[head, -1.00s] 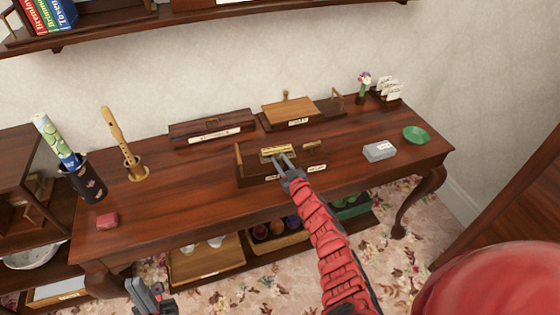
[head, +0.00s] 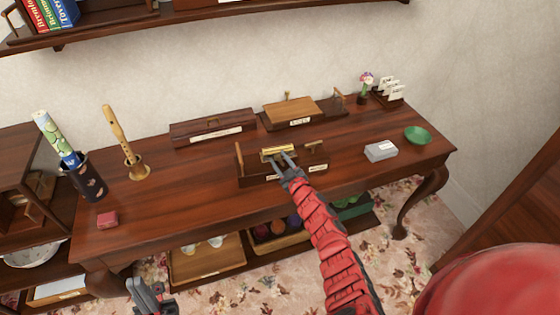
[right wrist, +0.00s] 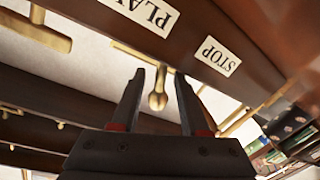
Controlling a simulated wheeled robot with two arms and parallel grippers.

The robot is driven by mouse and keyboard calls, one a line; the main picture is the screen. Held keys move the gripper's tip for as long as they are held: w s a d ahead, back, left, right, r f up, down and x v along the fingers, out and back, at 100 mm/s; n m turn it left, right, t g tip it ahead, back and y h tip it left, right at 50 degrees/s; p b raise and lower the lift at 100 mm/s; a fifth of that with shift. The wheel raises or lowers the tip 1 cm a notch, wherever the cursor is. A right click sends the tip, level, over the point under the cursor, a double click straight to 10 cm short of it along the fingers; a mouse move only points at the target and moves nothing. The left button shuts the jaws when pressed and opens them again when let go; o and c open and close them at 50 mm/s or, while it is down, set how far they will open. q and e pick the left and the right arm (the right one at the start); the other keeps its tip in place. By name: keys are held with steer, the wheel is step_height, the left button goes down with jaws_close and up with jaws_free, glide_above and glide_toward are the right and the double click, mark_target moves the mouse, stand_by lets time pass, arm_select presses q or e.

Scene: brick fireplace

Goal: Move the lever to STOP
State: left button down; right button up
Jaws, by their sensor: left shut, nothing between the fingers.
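A dark wooden box with a brass cylinder (head: 277,152) stands at the table's front middle. In the right wrist view its front carries a PLAY label (right wrist: 142,14) and a STOP label (right wrist: 217,56). A brass lever with a round knob (right wrist: 158,101) sticks out below these labels, between my right fingers. My right gripper (head: 286,160) is at the box front, its fingers (right wrist: 160,78) apart on either side of the knob; I see no clear contact. In the head view the lever is too small to make out. My left gripper (head: 142,284) is shut and empty, low before the table's front.
The wooden table (head: 200,200) also holds a long box (head: 212,128), a recorder on a stand (head: 117,135), a grey box (head: 381,150), a green dish (head: 418,135) and a red block (head: 107,219). A shelf (head: 210,20) hangs above. The table's front right is clear.

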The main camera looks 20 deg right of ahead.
steer(key=shift+s+d, duration=0.1)
steer(key=shift+s, duration=0.05)
steer(key=s+d+b, duration=0.2)
steer(key=s+b, duration=0.1)
steer(key=s, duration=1.4)
steer(key=shift+d+r, duration=0.25)
steer(key=shift+r, duration=0.05)
